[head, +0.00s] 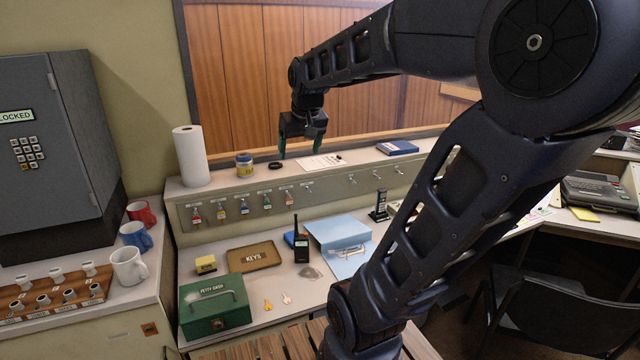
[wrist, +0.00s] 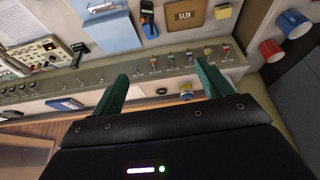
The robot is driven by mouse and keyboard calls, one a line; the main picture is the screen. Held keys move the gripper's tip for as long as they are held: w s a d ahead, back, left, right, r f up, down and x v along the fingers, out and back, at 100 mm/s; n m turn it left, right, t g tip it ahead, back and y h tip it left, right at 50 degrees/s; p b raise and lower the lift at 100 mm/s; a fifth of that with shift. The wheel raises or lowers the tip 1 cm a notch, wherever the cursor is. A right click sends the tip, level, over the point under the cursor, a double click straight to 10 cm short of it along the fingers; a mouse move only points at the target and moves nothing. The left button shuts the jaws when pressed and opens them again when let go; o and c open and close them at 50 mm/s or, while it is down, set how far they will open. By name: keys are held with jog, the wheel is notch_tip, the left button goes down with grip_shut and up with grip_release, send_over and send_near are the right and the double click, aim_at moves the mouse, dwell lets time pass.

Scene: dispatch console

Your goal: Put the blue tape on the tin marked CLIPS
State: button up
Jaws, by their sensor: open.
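A small round tin with a yellow label (head: 244,171) stands on the ledge behind the desk. Its lettering is too small to read. A blue round piece (head: 243,157) sits on top of it and looks like the blue tape, flat and level. In the wrist view the tin (wrist: 186,96) shows just beside the right finger. My gripper (head: 300,151) is open and empty, pointing down above the ledge, to the right of the tin and apart from it. The wrist view shows nothing held between the green fingers (wrist: 162,82).
A black ring (head: 275,165) lies on the ledge right of the tin. A paper towel roll (head: 190,156) stands to the left. A paper sheet (head: 321,162) and a blue book (head: 397,148) lie to the right. Keys hang on the ledge's front. A green cash box (head: 214,306) stands below.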

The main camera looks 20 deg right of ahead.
jog(key=s+d+f, duration=0.1)
jog(key=s+f, duration=0.4)
jog(key=s, duration=0.6)
jog(key=shift+s+f+m, duration=0.2)
jog(key=shift+f+m, duration=0.05)
jog(key=shift+m, duration=0.05)
